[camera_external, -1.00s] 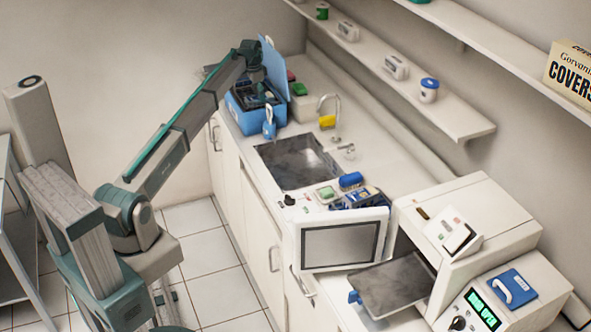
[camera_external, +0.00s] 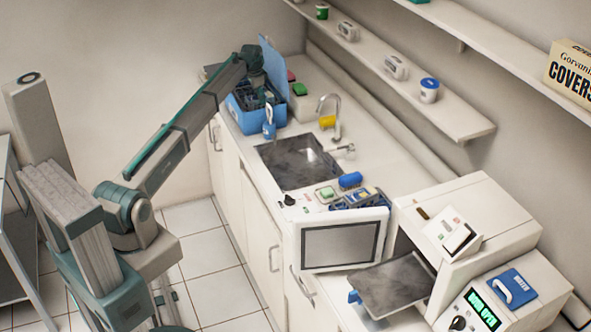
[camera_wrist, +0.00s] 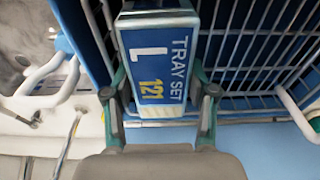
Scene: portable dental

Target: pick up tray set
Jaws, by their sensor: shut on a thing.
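A wire rack lies around and behind the block, inside a blue box (camera_wrist: 75,22). In the external view the blue box (camera_external: 241,118) stands at the far end of the counter with its lid raised. My gripper reaches down into it there, and its fingertips are hard to make out.
A sink (camera_external: 290,165) with a tap (camera_external: 337,117) lies just nearer on the counter. A wall shelf (camera_external: 455,112) runs above the counter's right.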

